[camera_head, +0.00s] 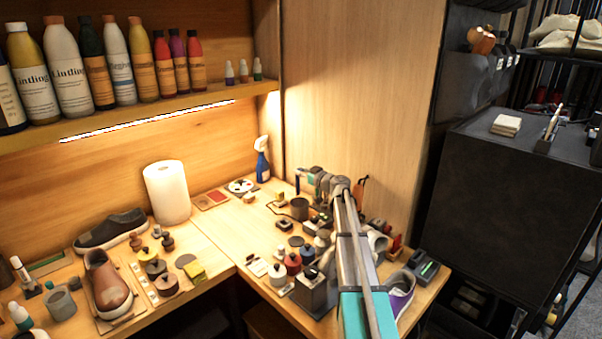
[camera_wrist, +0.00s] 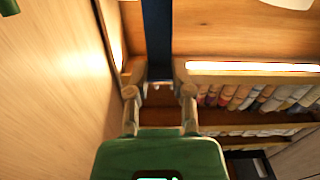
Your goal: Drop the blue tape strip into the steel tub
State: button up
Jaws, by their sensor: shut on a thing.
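My gripper (camera_wrist: 159,82) is shut on a dark blue tape strip (camera_wrist: 158,38), which runs from between the fingertips to the top edge of the wrist view. In the head view my gripper (camera_head: 304,176) is raised over the back of the right-hand bench, close to the wooden side panel. A dark grey round container (camera_head: 299,209), possibly the steel tub, stands on the bench just below my gripper. I cannot tell whether the strip is directly above its opening. My arm hides part of the bench on the right.
Small jars and tools crowd the bench around a red-brown jar (camera_head: 293,262). A blue spray bottle (camera_head: 262,160) and a white paper roll (camera_head: 167,192) stand behind. A brown shoe (camera_head: 107,283) is at left. A purple shoe (camera_head: 401,292) is at the right edge.

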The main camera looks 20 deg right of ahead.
jog(key=shift+f+b, duration=2.05)
jog(key=shift+f, duration=0.35)
jog(key=o, duration=0.8)
jog(key=shift+r, duration=0.1)
notch_tip(320, 180, up, 7)
jog(key=p, duration=0.7)
send_over(298, 180)
jog(key=s, duration=0.2)
jog(key=shift+d, duration=0.25)
